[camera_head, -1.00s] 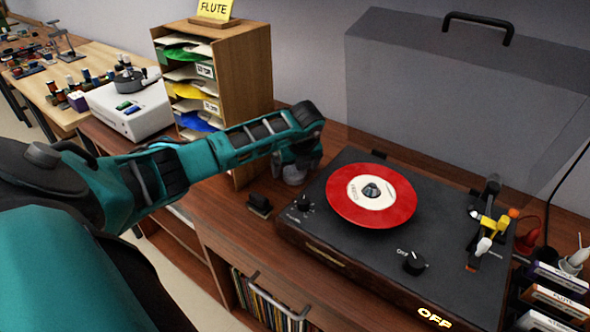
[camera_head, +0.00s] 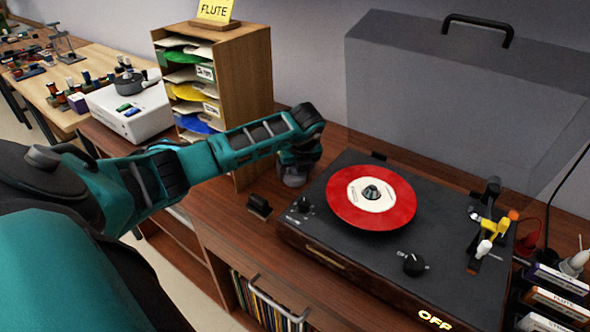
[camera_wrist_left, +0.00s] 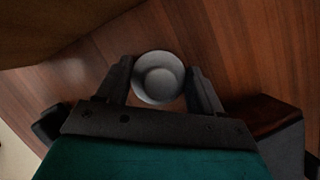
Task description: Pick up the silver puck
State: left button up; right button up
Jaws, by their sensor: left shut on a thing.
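The silver puck (camera_wrist_left: 158,77) is a round grey piece with a recessed top, seen from above in the left wrist view. It is between the two dark fingers of my left gripper (camera_wrist_left: 160,70), which is shut on it. In the head view my left gripper (camera_head: 294,168) points down at the wooden top, between the sorter and the record player. The arm link partly hides it there. The puck appears at or just above the wood; I cannot tell if it touches. My right gripper is not in view.
The record player (camera_head: 330,238) with a red record (camera_head: 398,207) is right of my gripper, its clear lid (camera_head: 450,100) raised behind. A wooden sorter (camera_head: 245,80) stands close on the left. A small black block (camera_head: 259,206) lies in front on the wood.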

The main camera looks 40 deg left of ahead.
pick_arm(q)
notch_tip(320, 180, up, 20)
jog(key=shift+p, duration=0.3)
dwell(0.3)
